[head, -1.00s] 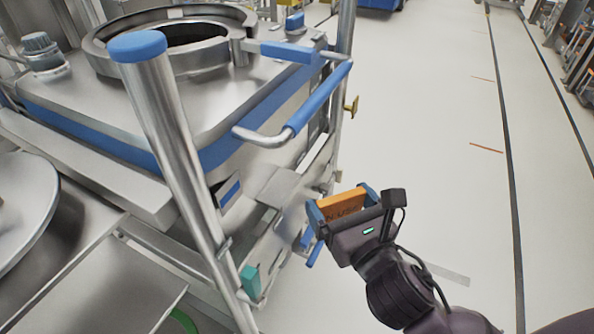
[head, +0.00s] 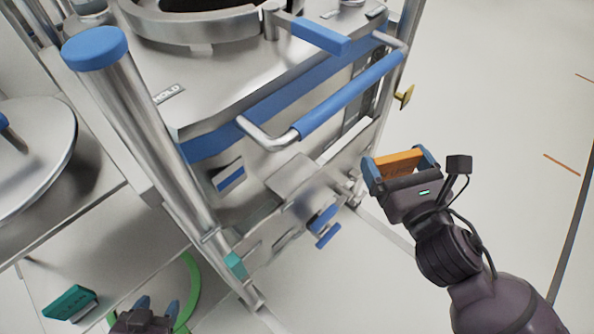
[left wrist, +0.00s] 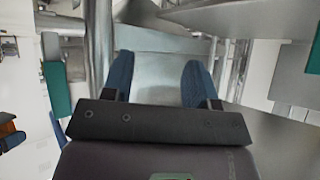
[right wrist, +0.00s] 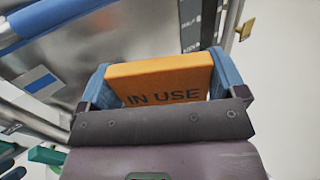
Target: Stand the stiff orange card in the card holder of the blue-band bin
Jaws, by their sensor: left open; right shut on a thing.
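The orange card (head: 398,163) reads "IN USE" in the right wrist view (right wrist: 165,80). My right gripper (head: 400,168) is shut on it, with a finger at each end, to the right of the bin and apart from it. The blue-band bin (head: 215,145) is a large steel vessel with a blue band below its top. Its front bears a small plate with a blue and white stripe (head: 230,177) and a grey ledge (head: 292,172); I cannot tell which is the card holder. My left gripper (head: 155,304) is open and empty, low at the front left.
A blue-sleeved handle (head: 345,95) juts from the bin between its top and the card. A steel post with a blue cap (head: 140,120) stands at the bin's corner. A teal card (head: 70,303) lies at lower left.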

